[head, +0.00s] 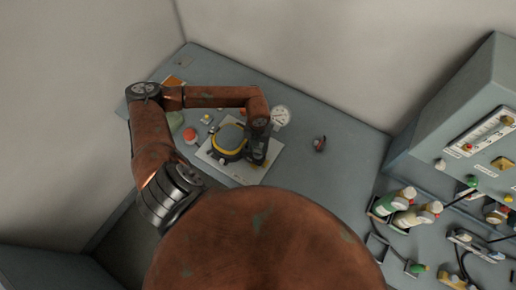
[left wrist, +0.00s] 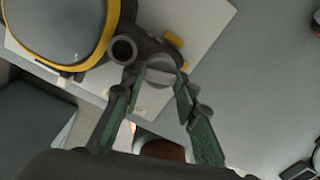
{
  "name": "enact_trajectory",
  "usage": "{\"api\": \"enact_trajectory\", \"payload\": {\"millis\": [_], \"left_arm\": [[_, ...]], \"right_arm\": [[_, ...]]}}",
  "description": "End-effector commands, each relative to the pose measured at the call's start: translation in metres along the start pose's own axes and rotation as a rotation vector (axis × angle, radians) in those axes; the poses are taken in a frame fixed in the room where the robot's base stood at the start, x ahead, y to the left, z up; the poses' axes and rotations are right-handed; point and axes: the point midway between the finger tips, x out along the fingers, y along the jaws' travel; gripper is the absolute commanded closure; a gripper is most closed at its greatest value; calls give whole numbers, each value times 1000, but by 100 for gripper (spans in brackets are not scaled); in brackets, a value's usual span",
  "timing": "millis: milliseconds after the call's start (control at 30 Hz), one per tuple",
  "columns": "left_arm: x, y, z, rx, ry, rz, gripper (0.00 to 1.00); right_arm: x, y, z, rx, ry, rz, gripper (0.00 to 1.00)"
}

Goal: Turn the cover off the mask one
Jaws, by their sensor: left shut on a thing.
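The breathing mask (head: 229,137), with a dark visor and yellow rim, lies on a pale square plate (head: 217,166) on the grey bench. It also shows at the upper left of the left wrist view (left wrist: 62,30). My left gripper (head: 256,153) is at the mask's right side. In the left wrist view my left gripper (left wrist: 160,78) has its green-padded fingers on either side of a round grey cover (left wrist: 161,66) and is shut on it. The cover sits beside a dark round port (left wrist: 123,49) on the mask. The fingers partly hide the cover's edges. My right gripper is not in view.
A round white gauge (head: 280,116) stands close to the right of my left arm. A red knob (head: 190,135) lies left of the mask, and a small red valve (head: 319,144) is at the right. Bottles (head: 404,199) stand by the grey panel.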

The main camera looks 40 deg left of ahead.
Motion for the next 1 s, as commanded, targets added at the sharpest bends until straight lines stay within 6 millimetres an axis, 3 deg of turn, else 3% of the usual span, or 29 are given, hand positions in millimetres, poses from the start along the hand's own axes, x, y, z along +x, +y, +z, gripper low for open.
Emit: {"api": "enact_trajectory", "payload": {"millis": [133, 467, 800, 1000], "left_arm": [[1, 1, -1, -112, 4, 4, 95], [2, 2, -2, -137, 4, 5, 95], [2, 2, -2, -502, 5, 6, 95], [2, 2, -2, -546, 4, 7, 95]], "right_arm": [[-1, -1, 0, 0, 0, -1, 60], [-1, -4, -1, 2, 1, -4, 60], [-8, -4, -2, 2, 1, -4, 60], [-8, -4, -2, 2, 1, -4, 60]]}}
